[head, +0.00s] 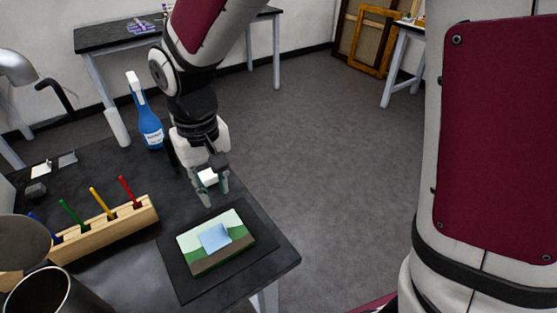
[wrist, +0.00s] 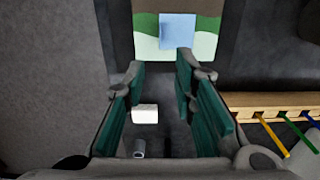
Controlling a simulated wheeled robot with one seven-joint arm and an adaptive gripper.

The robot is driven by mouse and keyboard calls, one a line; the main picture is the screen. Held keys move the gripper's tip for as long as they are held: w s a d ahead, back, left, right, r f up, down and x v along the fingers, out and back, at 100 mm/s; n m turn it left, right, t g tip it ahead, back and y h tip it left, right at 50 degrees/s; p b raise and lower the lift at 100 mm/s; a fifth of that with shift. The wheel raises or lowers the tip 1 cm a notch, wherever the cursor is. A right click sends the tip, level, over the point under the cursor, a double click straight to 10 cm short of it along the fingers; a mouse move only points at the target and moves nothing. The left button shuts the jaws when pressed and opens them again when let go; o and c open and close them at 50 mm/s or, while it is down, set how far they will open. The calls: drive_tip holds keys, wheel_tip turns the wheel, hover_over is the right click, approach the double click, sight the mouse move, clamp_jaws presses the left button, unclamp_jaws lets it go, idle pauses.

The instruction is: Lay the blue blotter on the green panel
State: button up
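The blue blotter (head: 214,237) is a light blue square lying flat on the green panel (head: 240,226), near its middle. The panel is painted in pale green, darker green and brown bands. In the wrist view the blotter (wrist: 178,30) and panel (wrist: 145,45) show at the top, beyond the fingertips. My gripper (head: 216,197) is open, above the table just behind the panel. In the wrist view its fingers (wrist: 160,68) stand apart, with no blotter between them. A small white block (wrist: 145,114) shows between the fingers; I cannot tell its height.
The panel lies on a dark mat (head: 182,278) near the table's right edge. A wooden rack (head: 130,222) with several coloured sticks stands to the left. A blue spray bottle (head: 150,125) and a white cylinder (head: 117,128) stand behind. Dark round containers (head: 45,295) are at front left.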

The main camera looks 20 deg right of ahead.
drive_tip(key=s+d+r+m+t, duration=0.15)
drive_tip(key=s+d+r, duration=0.25)
drive_tip(key=d+r, duration=0.5)
drive_tip(key=s+d+r+m+t, duration=0.1)
drive_tip(key=s+d+r+t, duration=0.2)
drive_tip(key=s+d, duration=0.6)
drive_tip(key=shift+s+d+r+m, duration=0.2)
drive_tip(key=shift+s+m, duration=0.15)
drive_tip(key=shift+s, duration=1)
